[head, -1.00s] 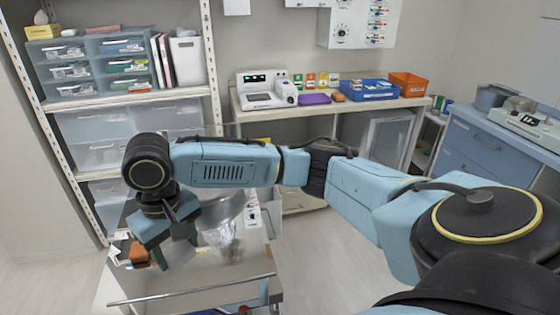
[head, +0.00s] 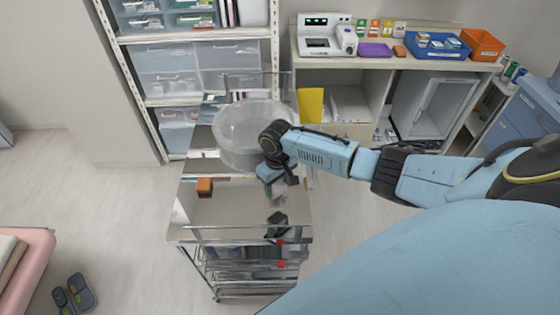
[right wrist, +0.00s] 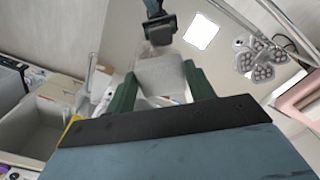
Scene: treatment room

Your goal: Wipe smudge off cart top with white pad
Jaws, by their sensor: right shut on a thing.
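The metal cart top (head: 225,212) is shiny and shows mirror images of things above it. My right gripper (head: 277,184) is low over its right side, pointing down. In the right wrist view the white pad (right wrist: 162,76) sits between the green fingers of the shut gripper. The dark shape beyond it there looks like the gripper's reflection. A pale, cloudy patch (right wrist: 148,50) lies just past the pad; it may be the smudge or a reflection. I cannot tell whether the pad touches the top. My left gripper is out of view.
A large translucent tub (head: 240,135) stands on the back of the cart, close to my right wrist. A rail (head: 215,229) runs along the front edge. A counter (head: 400,62) with devices and bins stands behind.

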